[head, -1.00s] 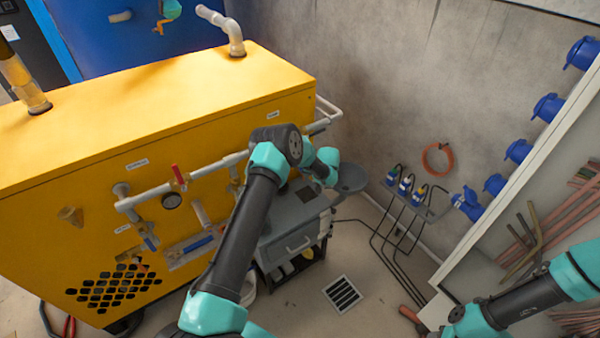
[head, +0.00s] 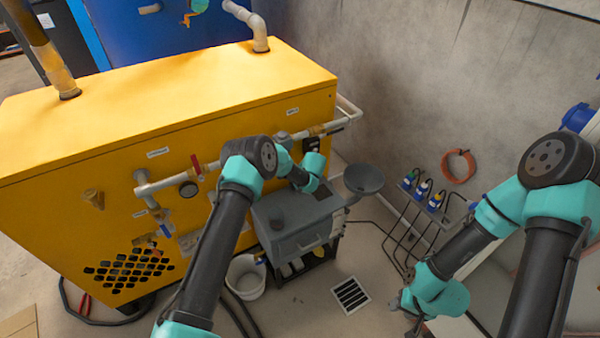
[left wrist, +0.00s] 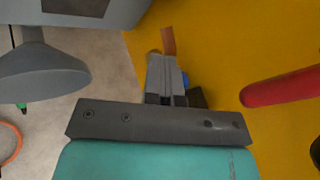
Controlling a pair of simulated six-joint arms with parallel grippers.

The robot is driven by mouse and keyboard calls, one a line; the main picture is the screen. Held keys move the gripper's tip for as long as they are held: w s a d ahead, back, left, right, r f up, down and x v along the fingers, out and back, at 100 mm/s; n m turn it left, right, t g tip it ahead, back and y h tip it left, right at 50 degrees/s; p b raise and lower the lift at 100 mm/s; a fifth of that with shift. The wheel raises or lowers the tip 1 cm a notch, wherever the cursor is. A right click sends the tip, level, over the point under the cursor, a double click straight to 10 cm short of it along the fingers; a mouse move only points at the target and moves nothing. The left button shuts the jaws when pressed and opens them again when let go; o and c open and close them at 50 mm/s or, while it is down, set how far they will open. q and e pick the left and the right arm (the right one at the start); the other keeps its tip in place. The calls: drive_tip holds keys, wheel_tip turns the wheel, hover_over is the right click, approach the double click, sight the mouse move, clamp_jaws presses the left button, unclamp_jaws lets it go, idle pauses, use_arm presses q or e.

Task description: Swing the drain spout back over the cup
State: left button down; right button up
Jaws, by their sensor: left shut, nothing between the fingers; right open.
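A grey round funnel-like cup (head: 363,179) stands beside the grey box at the right end of the yellow tank; it also shows at the left of the left wrist view (left wrist: 45,70). My left gripper (left wrist: 166,62) is shut and empty, pointing at the yellow panel. A small copper-brown piece (left wrist: 168,40) shows just beyond its fingertips; I cannot tell whether it is the drain spout or whether they touch. In the head view my left wrist hides most of that area. My right gripper (head: 408,318) is open and empty, low at the right, well away from the cup.
The yellow tank (head: 120,125) carries white pipes and a red lever (head: 196,165). The grey box (head: 296,222) stands in front, with a white bucket (head: 246,277) beside it. Blue plugs with black cables (head: 423,189) and an orange hose (head: 458,166) are right of the cup.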

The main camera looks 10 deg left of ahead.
use_arm(q)
drive_tip(key=shift+w+a, duration=0.25)
drive_tip(key=shift+a, duration=1)
drive_tip(key=shift+r, duration=0.1)
drive_tip(key=v, duration=1.7)
drive_tip(key=shift+a, duration=0.1)
